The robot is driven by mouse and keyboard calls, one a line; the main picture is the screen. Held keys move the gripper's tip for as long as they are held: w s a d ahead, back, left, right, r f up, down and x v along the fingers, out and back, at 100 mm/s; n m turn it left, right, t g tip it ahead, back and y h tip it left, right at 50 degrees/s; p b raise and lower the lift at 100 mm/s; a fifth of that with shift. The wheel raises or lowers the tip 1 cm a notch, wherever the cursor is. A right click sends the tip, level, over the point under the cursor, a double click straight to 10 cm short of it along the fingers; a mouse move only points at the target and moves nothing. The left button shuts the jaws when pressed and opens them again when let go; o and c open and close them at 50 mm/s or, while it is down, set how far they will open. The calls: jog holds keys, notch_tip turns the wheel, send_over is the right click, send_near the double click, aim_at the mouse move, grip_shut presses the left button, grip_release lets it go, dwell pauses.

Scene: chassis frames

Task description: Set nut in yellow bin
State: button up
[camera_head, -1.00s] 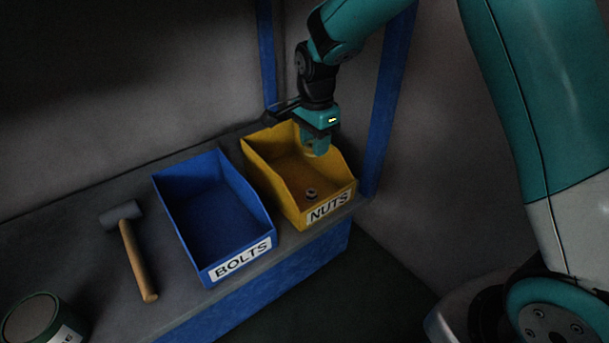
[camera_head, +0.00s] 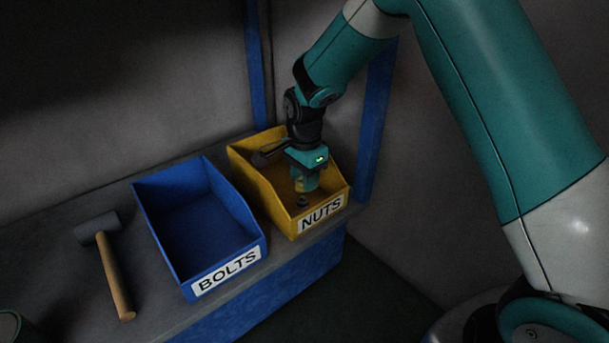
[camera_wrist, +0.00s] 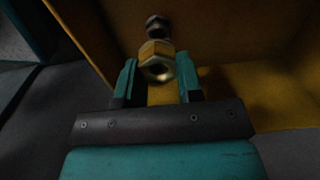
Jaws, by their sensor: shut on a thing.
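My gripper (camera_head: 303,187) is inside the yellow bin (camera_head: 255,168), low and toward its front end, which bears a NUTS label. In the wrist view, my gripper (camera_wrist: 158,78) is shut on a brass-coloured nut (camera_wrist: 157,62), held between the two teal fingertips. A second, darker metal nut (camera_wrist: 157,25) lies just beyond it on the bin floor. That nut (camera_head: 302,202) also shows in the head view, just in front of my fingertips. I cannot tell whether the held nut touches the floor or the other nut.
A blue bin (camera_head: 150,225) labelled BOLTS stands left of the yellow bin. A hammer (camera_head: 115,275) lies further left on the grey shelf (camera_head: 75,290). A blue post (camera_head: 376,130) rises close to the right of the yellow bin.

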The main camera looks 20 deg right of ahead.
jog(key=shift+f, duration=0.3)
jog(key=o, duration=0.9)
jog(key=shift+o, duration=0.2)
jog(key=shift+r, duration=0.45)
notch_tip(320, 180, up, 8)
jog(key=p, duration=0.4)
jog(key=shift+f+p, duration=0.2)
jog(key=shift+p, duration=0.1)
jog(key=s+a+r+n+y, duration=0.1)
jog(key=s+a+r+n, duration=0.1)
jog(key=s+r+n, duration=0.2)
jog(key=s+a+r+n+y, duration=0.1)
jog(key=s+r+n, duration=0.4)
jog(key=s+n, duration=0.5)
jog(key=s+a+r+n+y, duration=0.2)
jog(key=s+r+n, duration=0.3)
jog(key=s, duration=1)
jog(key=a+n, duration=0.1)
jog(key=n, duration=0.1)
jog(key=shift+s+a+n, duration=0.2)
jog(key=shift+a+n, duration=0.1)
